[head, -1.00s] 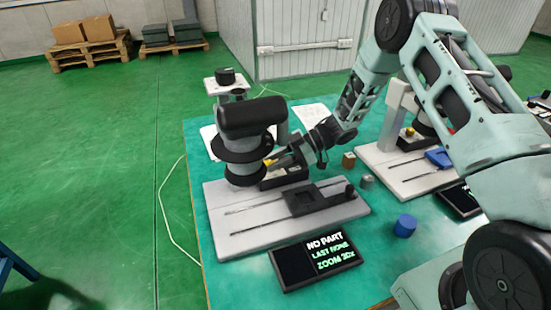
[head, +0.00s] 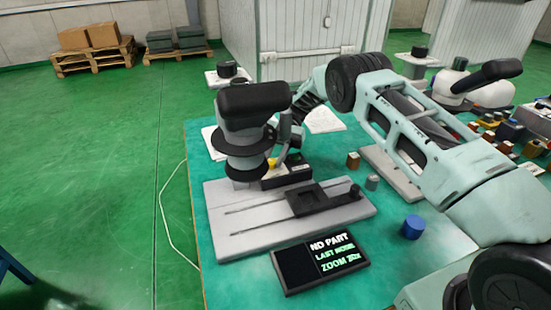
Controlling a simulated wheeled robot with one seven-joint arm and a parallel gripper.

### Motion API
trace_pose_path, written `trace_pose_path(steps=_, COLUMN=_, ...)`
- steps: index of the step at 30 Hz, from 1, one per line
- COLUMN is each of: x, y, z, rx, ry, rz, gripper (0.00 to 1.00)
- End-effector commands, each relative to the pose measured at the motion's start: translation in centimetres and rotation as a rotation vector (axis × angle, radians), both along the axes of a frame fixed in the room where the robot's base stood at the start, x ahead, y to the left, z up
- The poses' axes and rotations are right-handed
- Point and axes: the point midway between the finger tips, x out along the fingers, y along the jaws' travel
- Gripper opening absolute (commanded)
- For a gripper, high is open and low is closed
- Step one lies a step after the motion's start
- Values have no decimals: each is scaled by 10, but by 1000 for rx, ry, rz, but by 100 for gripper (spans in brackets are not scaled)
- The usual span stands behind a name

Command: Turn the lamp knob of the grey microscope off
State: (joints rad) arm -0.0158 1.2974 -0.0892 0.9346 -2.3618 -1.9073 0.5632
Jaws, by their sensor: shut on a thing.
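The grey microscope (head: 240,215) stands on the green table, with a black head and a light grey base plate. A black box (head: 288,180) sits at the rear of its base. A small yellow knob (head: 271,164) shows above the left part of that box, behind the microscope's dark ring. My gripper (head: 277,160) points down at the yellow knob from above and behind, with its fingers shut on it. The fingertips are small and partly dark against the column, so the knob's turned position cannot be made out.
A black stage (head: 308,200) lies on the base, and a display (head: 320,262) reading "NO PART" lies in front. A blue cylinder (head: 413,227), a grey cylinder (head: 372,182) and a brown block (head: 353,160) stand to the right. My arm hides much of the table's right side.

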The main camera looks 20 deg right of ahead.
Motion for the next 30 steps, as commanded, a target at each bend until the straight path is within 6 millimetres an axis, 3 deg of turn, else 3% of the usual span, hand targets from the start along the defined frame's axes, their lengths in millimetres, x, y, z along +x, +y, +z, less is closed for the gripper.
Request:
trace_pose_path(steps=10, x=2, y=1, z=2, rx=2, ry=0, rz=138, gripper=4)
trace_pose_path(steps=28, x=2, y=2, z=1, rx=2, ry=0, rz=168, gripper=4)
trace_pose_path(steps=29, x=2, y=2, z=1, rx=2, ry=0, rz=167, gripper=35)
trace_pose_path(steps=30, x=2, y=2, z=1, rx=2, ry=0, rz=167, gripper=46)
